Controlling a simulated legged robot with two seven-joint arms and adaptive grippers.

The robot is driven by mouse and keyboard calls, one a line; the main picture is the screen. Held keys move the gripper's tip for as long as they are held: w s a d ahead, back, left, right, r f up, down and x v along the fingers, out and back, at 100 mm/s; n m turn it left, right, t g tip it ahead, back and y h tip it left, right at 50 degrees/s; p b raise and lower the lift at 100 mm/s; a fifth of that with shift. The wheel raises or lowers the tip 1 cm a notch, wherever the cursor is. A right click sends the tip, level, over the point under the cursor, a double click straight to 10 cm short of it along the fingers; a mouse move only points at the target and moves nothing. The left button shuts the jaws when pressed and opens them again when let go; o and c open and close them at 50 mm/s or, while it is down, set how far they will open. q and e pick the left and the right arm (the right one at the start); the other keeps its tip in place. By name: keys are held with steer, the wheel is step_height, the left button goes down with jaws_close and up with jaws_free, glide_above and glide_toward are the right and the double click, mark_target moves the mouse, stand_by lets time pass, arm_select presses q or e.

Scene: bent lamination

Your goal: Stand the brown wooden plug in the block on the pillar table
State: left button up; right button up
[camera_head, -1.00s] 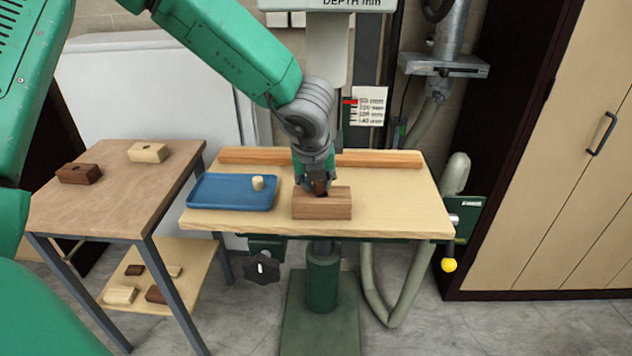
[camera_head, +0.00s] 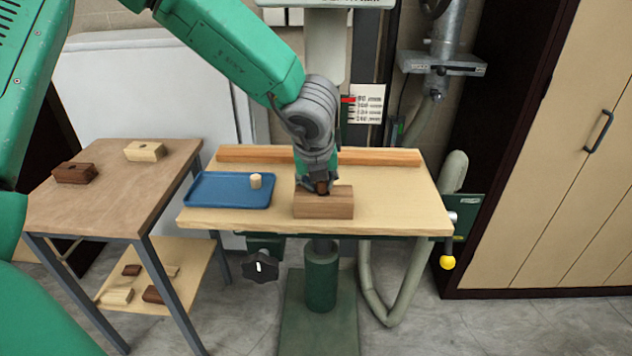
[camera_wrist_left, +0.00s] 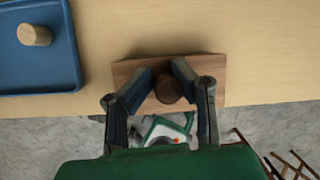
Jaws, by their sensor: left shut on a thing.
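The brown wooden plug (camera_head: 321,187) is dark and short, between the fingertips of my left gripper (camera_head: 318,184). It also shows in the left wrist view (camera_wrist_left: 168,89) as a dark round end. My left gripper is shut on it, pointing down over the block. The wooden block (camera_head: 324,206) lies on the pillar table (camera_head: 395,212) near its front edge; it shows under the fingers in the left wrist view (camera_wrist_left: 212,80). The plug is at the block's top; whether it sits in a hole is hidden. My right gripper is not in view.
A blue tray (camera_head: 207,204) with a pale plug (camera_head: 255,181) stands left of the block. A wooden fence (camera_head: 380,157) runs along the table's back. A side table (camera_head: 115,190) at the left bears a dark block (camera_head: 75,173) and a pale block (camera_head: 146,151). The table's right side is clear.

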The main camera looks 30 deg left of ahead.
arm_select(q)
steer(key=shift+s+d+f, duration=0.1)
steer(key=shift+s+f, duration=0.15)
steer(key=shift+f, duration=0.15)
steer(key=o, duration=1.1)
steer(key=shift+o, duration=0.3)
steer(key=shift+w+d, duration=0.1)
steer(key=shift+w, duration=0.15)
steer(key=o, duration=0.8)
steer(key=shift+r, duration=0.1)
steer(key=shift+c, duration=0.2)
steer(key=shift+r, duration=0.2)
